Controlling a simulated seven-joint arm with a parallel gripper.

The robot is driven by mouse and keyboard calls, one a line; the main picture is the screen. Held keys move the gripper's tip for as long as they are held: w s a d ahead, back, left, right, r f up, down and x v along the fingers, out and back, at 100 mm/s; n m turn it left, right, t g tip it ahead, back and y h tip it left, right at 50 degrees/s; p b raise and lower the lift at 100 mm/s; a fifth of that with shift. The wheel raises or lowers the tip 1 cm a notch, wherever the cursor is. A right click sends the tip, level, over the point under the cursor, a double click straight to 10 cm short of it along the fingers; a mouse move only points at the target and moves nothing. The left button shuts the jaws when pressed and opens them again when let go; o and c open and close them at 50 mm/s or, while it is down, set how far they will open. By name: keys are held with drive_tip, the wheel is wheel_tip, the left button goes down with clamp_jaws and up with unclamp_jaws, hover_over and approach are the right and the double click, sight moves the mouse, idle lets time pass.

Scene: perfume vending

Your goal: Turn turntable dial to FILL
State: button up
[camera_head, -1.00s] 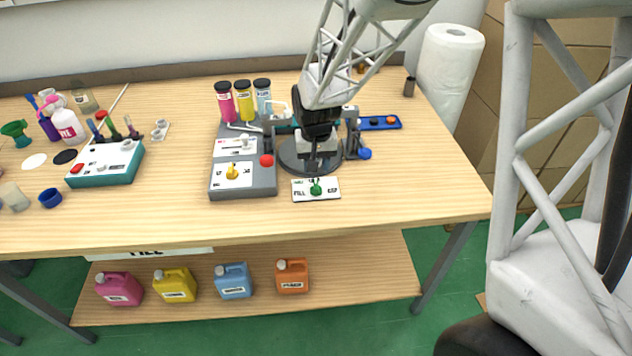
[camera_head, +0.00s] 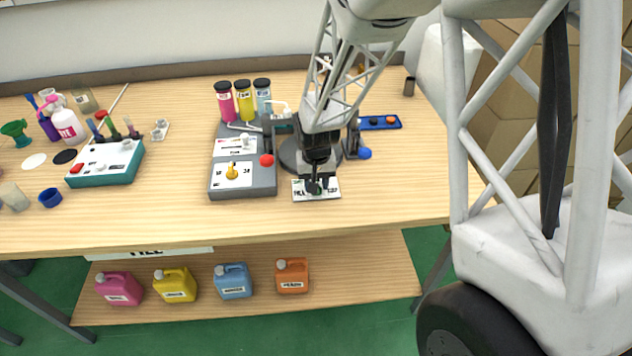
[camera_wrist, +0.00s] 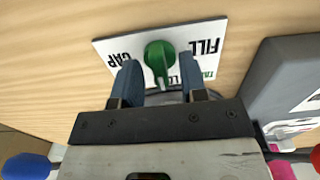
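The green turntable dial (camera_wrist: 158,52) sits on a white plate (camera_wrist: 105,46) flat on the table. In the wrist view FILL is printed to its right and CAP to its left; the picture is flipped against the head view. The dial's narrow handle points toward my gripper, between the two labels. My gripper (camera_wrist: 160,66) is open, with one blue finger on each side of the handle and gaps visible. In the head view my gripper (camera_head: 316,190) comes down over the plate (camera_head: 330,196) and mostly hides the dial. The dark turntable (camera_head: 288,156) lies just behind.
A blue ball-ended knob (camera_head: 365,153) is at the right. The table's right front is clear.

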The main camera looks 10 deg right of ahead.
drive_tip(key=shift+c, duration=0.3)
clamp_jaws()
drive_tip(key=shift+n, duration=0.4)
drive_tip(key=n, duration=0.7)
drive_tip(key=shift+n, duration=0.4)
drive_tip(key=n, duration=0.4)
drive_tip(key=shift+n, duration=0.3)
drive_tip(key=n, duration=0.4)
drive_tip(key=shift+n, duration=0.4)
